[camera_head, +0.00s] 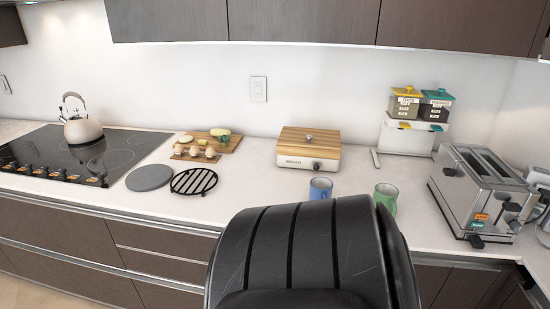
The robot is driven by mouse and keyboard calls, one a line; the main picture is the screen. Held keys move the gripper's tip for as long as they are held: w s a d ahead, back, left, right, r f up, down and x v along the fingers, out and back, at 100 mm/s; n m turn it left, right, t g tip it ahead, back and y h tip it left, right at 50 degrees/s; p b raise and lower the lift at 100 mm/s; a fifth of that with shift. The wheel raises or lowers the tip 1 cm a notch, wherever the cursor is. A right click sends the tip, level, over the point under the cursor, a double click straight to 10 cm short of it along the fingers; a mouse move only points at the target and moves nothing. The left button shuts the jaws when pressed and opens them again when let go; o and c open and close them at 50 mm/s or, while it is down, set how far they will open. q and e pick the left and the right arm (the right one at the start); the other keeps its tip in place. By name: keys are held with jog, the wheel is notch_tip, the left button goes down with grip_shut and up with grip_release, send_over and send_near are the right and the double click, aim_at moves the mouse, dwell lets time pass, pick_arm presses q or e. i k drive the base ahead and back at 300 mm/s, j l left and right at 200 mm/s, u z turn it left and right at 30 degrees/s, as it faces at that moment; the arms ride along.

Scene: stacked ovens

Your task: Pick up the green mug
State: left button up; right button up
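The green mug (386,197) stands upright on the white counter, left of the toaster. A dark arm part of mine fills the lower middle of the head view and comes close to the mug's lower left in the picture. A blue mug (320,188) stands to the left of the green mug, its lower part hidden behind this dark part. Neither of my grippers shows in the head view, so I cannot see their fingers.
A steel toaster (481,190) stands right of the green mug. Counter (245,188) left of the blue mug is clear.

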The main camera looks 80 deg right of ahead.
aim_at(387, 194)
jog(key=k+z, duration=0.15)
jog(key=z, duration=0.2)
jog(key=k+z, duration=0.2)
jog(key=z, duration=2.45)
